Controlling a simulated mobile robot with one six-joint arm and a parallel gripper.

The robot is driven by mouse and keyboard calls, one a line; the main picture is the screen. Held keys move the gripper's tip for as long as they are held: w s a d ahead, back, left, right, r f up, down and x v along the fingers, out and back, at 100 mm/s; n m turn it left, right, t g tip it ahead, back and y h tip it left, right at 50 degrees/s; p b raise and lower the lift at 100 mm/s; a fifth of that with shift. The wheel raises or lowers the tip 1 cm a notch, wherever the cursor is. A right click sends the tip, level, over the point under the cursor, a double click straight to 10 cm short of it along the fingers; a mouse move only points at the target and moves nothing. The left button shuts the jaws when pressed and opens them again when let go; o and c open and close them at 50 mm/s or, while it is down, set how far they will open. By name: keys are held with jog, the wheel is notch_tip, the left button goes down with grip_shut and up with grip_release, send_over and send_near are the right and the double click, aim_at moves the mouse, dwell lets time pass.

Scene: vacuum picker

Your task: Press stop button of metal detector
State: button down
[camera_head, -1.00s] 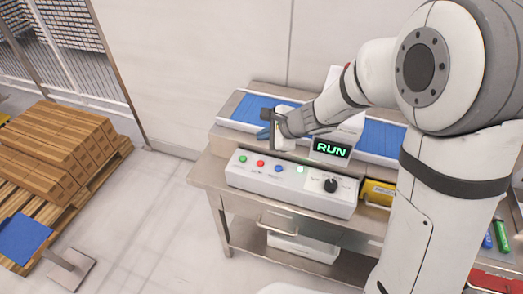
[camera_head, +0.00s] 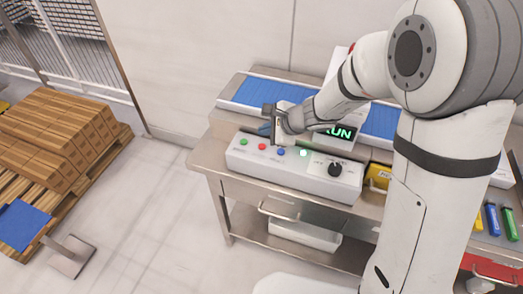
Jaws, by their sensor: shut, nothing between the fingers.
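The metal detector's white control box (camera_head: 240,159) sits on a steel table. Its sloped face has a green button (camera_head: 243,142), a red button (camera_head: 262,146), a blue button (camera_head: 281,152), a lit green lamp (camera_head: 303,153) and a black knob (camera_head: 335,169). The small labels are too blurred to read. The display (camera_head: 341,132) glows green, its first letter hidden by my arm; "UN" shows. My gripper (camera_head: 275,140) is shut and empty. It hangs at the back edge of the box, between the red and blue buttons in the picture. I cannot tell whether it touches the box.
A blue conveyor belt (camera_head: 262,92) runs behind the box. A yellow item (camera_head: 378,177) lies right of it, near coloured bottles (camera_head: 492,220). A white bin (camera_head: 305,235) is on the lower shelf.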

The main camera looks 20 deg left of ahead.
aim_at(265, 149)
jog(key=shift+f+b, duration=1.35)
jog(key=shift+f, duration=0.35)
jog(key=shift+f, duration=0.1)
dwell(0.6)
jog(key=shift+f+b, duration=0.35)
jog(key=shift+b, duration=0.3)
jog(key=shift+f+b, duration=0.35)
jog(key=shift+b, duration=0.15)
dwell(0.4)
jog(key=shift+r, duration=0.1)
jog(key=shift+r+p, duration=0.55)
jog(key=shift+r, duration=0.2)
notch_tip(265, 149, up, 5)
jog(key=p, duration=0.3)
jog(key=shift+p, duration=0.4)
